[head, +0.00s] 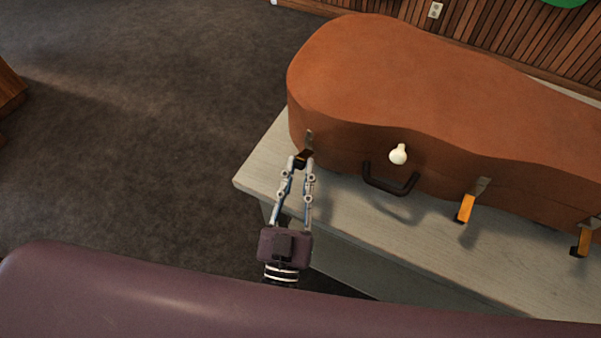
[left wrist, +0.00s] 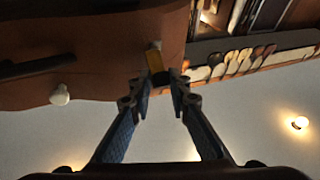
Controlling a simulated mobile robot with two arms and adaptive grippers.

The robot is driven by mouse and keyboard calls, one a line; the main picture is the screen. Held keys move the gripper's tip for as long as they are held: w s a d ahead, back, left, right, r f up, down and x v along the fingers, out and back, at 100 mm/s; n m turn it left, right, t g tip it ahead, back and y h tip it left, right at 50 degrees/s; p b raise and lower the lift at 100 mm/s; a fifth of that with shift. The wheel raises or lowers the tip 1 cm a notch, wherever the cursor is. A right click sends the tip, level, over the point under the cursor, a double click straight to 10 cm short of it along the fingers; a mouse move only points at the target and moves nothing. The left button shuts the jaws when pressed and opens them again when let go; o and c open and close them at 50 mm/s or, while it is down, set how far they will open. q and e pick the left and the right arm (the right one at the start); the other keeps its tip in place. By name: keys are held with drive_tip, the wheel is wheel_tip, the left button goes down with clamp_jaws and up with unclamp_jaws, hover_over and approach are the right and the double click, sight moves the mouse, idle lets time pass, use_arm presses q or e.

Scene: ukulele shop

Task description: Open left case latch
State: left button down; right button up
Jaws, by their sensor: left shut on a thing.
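The brown instrument case (head: 400,80) lies closed on a pale table. Its left latch (head: 308,138) is on the front side near the rounded left end. My left gripper (head: 301,163) reaches up from below and is shut on the dark tip of this latch. In the left wrist view, the gold latch (left wrist: 154,60) runs down to its black end between the fingertips (left wrist: 162,86). The fingers partly hide the latch in the head view. The middle latch (head: 466,203) and right latch (head: 583,238) stick outward from the case front. My right gripper is not in view.
A dark handle (head: 389,184) and a cream knob (head: 398,154) sit on the case front, right of my left gripper. The pale table (head: 440,245) has a bare strip before the case. Open carpet (head: 130,130) lies to the left.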

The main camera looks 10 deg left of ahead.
use_arm(q)
drive_tip(key=shift+a+r, duration=0.1)
drive_tip(key=shift+a, duration=0.1)
drive_tip(key=c, duration=1.9)
unclamp_jaws()
drive_tip(key=v, duration=1.2)
